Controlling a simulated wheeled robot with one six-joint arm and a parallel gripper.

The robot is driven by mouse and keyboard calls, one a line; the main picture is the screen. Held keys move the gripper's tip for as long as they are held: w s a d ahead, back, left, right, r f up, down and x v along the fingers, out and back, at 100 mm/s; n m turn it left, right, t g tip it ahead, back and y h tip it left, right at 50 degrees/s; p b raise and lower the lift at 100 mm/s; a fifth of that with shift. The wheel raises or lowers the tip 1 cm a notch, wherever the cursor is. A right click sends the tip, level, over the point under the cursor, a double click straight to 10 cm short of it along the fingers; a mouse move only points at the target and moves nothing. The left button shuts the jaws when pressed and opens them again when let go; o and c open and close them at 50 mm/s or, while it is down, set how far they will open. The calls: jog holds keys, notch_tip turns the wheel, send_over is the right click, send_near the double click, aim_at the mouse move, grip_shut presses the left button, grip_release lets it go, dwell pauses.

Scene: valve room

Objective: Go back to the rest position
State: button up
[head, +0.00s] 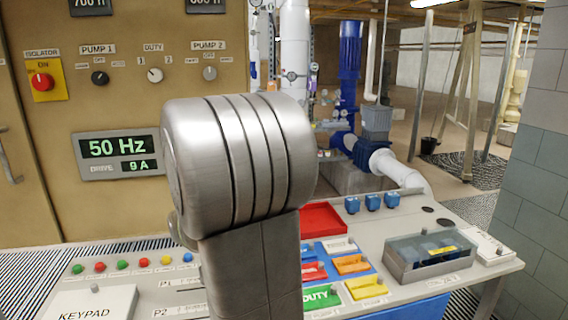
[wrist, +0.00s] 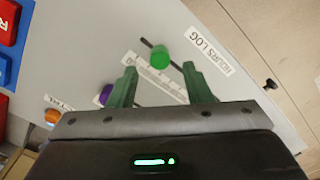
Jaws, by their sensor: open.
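My gripper (wrist: 159,72) shows in the wrist view with its two green fingers apart and nothing held between them. A green round knob (wrist: 159,57) on a slotted scale of the grey panel shows just past the fingertips, in line with the gap. I cannot tell how far it is from the fingers. A purple knob (wrist: 105,95) is by the left finger, partly hidden. In the head view my arm fills the middle and my gripper is hidden.
The desk holds a keypad cover (head: 95,303), a red tray (head: 323,218), colored bins (head: 352,264) and a clear-lidded box (head: 430,256). The control cabinet (head: 110,205) stands behind left; a grey tiled wall (head: 540,150) is at right. A label (wrist: 210,50) reads HOURS LOG.

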notch_tip(320, 180, down, 3)
jog(key=shift+f, duration=0.2)
jog(key=shift+a+f, duration=0.25)
jog(key=shift+s+a, duration=0.2)
jog(key=shift+a, duration=0.5)
jog(key=shift+d, duration=0.1)
